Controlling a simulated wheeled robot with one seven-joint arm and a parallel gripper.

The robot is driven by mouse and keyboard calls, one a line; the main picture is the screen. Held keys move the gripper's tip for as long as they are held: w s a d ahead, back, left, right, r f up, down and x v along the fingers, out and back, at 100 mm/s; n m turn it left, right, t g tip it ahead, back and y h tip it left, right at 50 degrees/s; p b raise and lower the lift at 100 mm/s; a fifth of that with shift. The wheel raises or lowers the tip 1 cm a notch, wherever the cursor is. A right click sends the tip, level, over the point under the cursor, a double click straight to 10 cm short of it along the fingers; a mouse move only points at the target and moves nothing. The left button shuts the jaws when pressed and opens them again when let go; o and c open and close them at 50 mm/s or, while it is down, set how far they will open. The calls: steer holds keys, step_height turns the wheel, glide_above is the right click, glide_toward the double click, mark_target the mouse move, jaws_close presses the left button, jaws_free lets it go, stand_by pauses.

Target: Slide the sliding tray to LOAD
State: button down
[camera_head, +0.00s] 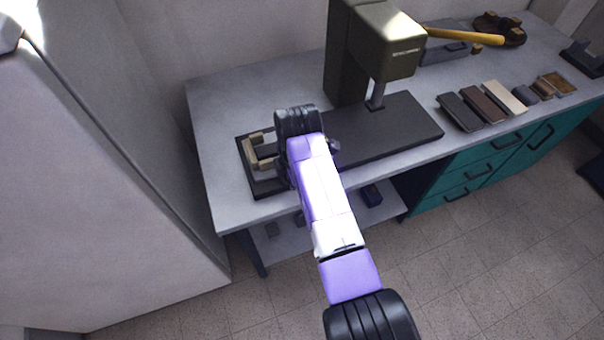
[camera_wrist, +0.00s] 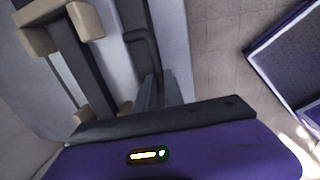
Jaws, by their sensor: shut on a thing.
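The sliding tray (camera_head: 263,161), with tan corner blocks, sits at the left end of the press's long dark base (camera_head: 405,118). In the wrist view its tan blocks (camera_wrist: 85,20) and dark bars fill the left side. A dark handle (camera_wrist: 139,42) projects along the tray's side. My gripper (camera_wrist: 160,88) is at this handle, its grey fingers shut on it. In the head view my arm hides the handle, the fingers and part of the tray. No LOAD mark is readable.
The press column and head (camera_head: 372,45) stand behind the base. Several flat blocks (camera_head: 482,103) lie to the right, and a yellow-handled tool (camera_head: 462,35) lies at the back. The grey bench (camera_head: 222,130) is clear left of the tray. A tall pale cabinet (camera_head: 90,190) stands at left.

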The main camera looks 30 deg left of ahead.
steer(key=shift+s+a+f, duration=0.1)
steer(key=shift+s+a, duration=0.1)
steer(key=shift+s, duration=0.15)
steer(key=c, duration=1.5)
jaws_free()
steer(key=shift+o, duration=0.2)
steer(key=shift+a+r, duration=0.1)
steer(key=shift+r, duration=0.1)
steer(key=shift+r, duration=0.35)
step_height(320, 180, up, 7)
steer(key=d, duration=0.1)
steer(key=shift+s+d+f, duration=0.2)
steer(key=shift+s+d, duration=0.05)
steer(key=shift+d, duration=0.05)
